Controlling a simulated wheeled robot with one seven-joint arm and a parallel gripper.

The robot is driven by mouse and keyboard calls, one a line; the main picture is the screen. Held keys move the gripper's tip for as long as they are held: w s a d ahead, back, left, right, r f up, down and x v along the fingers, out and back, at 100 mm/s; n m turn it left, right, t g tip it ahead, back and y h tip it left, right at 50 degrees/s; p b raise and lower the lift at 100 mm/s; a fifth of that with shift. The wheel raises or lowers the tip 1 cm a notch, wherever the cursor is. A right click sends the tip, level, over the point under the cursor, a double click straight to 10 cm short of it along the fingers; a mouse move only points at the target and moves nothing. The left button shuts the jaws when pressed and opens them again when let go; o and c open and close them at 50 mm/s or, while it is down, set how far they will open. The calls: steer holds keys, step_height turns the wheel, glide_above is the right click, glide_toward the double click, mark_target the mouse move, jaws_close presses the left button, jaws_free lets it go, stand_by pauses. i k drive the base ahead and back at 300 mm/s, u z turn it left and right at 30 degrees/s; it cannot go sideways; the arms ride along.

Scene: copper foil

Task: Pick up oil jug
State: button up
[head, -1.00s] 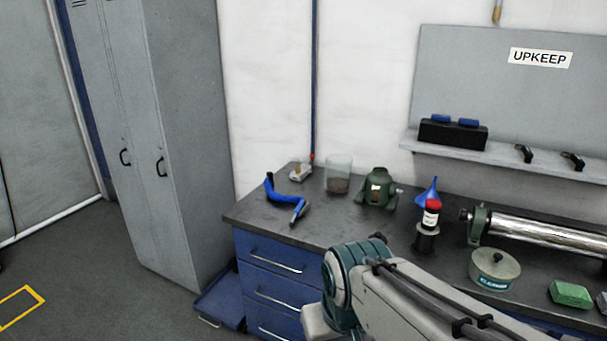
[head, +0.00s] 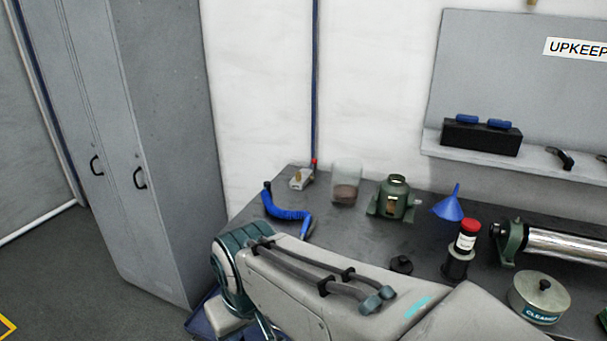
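No thing in the head view is plainly marked as the oil jug. A small dark bottle with a red cap and white label (head: 466,240) stands upright on the bench, in or on a dark round holder (head: 457,266). Behind it is a clear jar with brown content at its bottom (head: 346,188). To that jar's right stands a squat green vessel with an open top and a small window (head: 395,198). My arm crosses the lower middle of the view, in front of the bench. My gripper is out of view.
On the dark bench (head: 362,235) are a blue curved hose (head: 287,212), a blue funnel (head: 449,206), a small black knob (head: 401,264), a metal roller (head: 565,248) and a cleaner tin (head: 540,298). A grey locker (head: 165,130) stands left. A shelf (head: 480,160) hangs behind.

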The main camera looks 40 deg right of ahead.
mark_target(344, 183)
steer(key=z, duration=0.35)
steer(key=i, duration=0.7)
steer(key=z, duration=0.95)
steer(key=i, duration=0.3)
steer(key=z, duration=0.25)
